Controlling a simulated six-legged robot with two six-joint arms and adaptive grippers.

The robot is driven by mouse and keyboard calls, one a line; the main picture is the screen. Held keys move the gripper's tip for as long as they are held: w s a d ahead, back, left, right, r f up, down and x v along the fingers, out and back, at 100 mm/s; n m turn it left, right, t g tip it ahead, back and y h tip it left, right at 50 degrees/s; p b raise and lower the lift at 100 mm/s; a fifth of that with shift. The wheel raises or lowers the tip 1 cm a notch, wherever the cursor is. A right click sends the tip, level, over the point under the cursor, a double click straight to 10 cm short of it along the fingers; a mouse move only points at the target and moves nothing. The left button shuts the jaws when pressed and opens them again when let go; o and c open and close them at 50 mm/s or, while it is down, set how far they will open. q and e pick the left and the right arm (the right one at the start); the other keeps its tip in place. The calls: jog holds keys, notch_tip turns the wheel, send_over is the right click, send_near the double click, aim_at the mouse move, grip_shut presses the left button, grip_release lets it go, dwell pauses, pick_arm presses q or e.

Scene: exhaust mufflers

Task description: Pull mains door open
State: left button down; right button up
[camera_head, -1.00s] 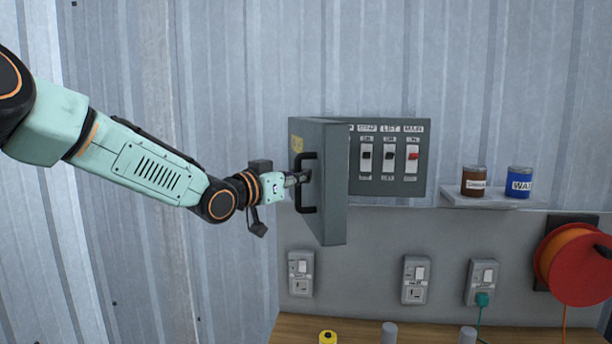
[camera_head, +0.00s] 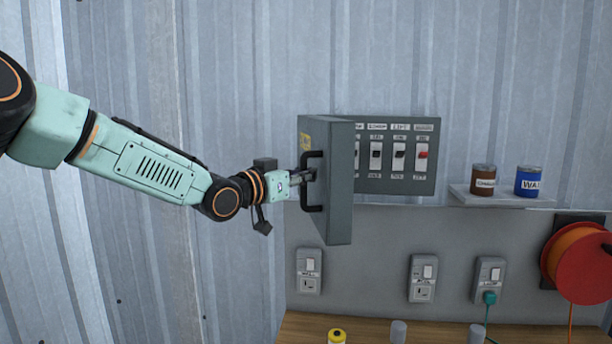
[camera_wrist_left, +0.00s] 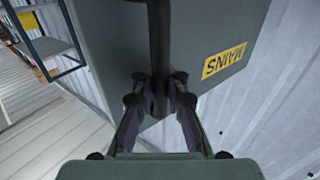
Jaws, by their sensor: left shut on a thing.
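The mains door (camera_head: 338,190) is a grey panel standing well open from its wall box (camera_head: 398,155), swung out toward me. Its black bar handle (camera_head: 309,182) is on the face turned to the left. My left gripper (camera_head: 308,175) is shut on the handle. My right gripper is out of view.
A small shelf (camera_head: 500,197) with a brown tin (camera_head: 483,181) and a blue tin (camera_head: 529,182) is right of the box. Sockets (camera_head: 423,279) line the wall below. A red cable reel (camera_head: 578,262) hangs at right. A wooden bench (camera_head: 305,328) runs along the bottom.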

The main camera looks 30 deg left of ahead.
pick_arm(q)
jog(key=shift+d+f, duration=0.15)
jog(key=shift+f, duration=0.15)
